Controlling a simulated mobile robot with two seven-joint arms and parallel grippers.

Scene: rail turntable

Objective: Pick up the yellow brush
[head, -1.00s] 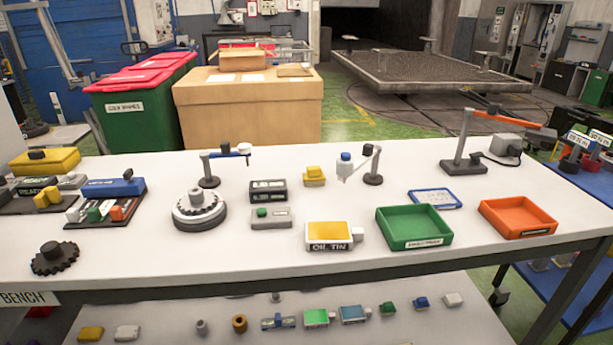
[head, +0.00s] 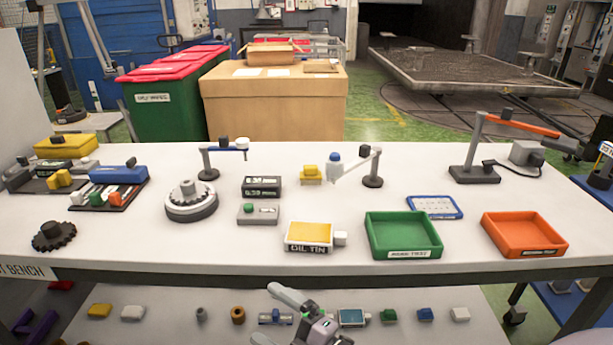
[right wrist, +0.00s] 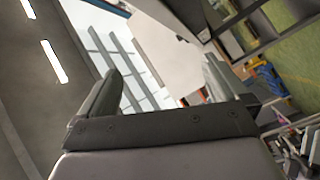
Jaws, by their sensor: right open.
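No yellow item is plainly a brush. A small yellow block with a raised top (head: 311,174) sits at the back middle of the white bench (head: 340,269); a yellow piece (head: 60,180) lies at the left, and another yellow piece (head: 99,311) is on the lower shelf. I cannot tell which is the brush. My right gripper (head: 263,313) is open and empty at the bottom of the head view, in front of the bench's front edge and apart from these pieces. Its open fingers also show in the right wrist view (right wrist: 163,68). My left gripper is out of view.
An oil tin (head: 309,237), green tray (head: 404,236) and orange tray (head: 524,235) stand near the bench front. A gear turntable (head: 191,207), small posts with arms and a black gear (head: 54,236) stand around. Bare bench shows between the gear and turntable.

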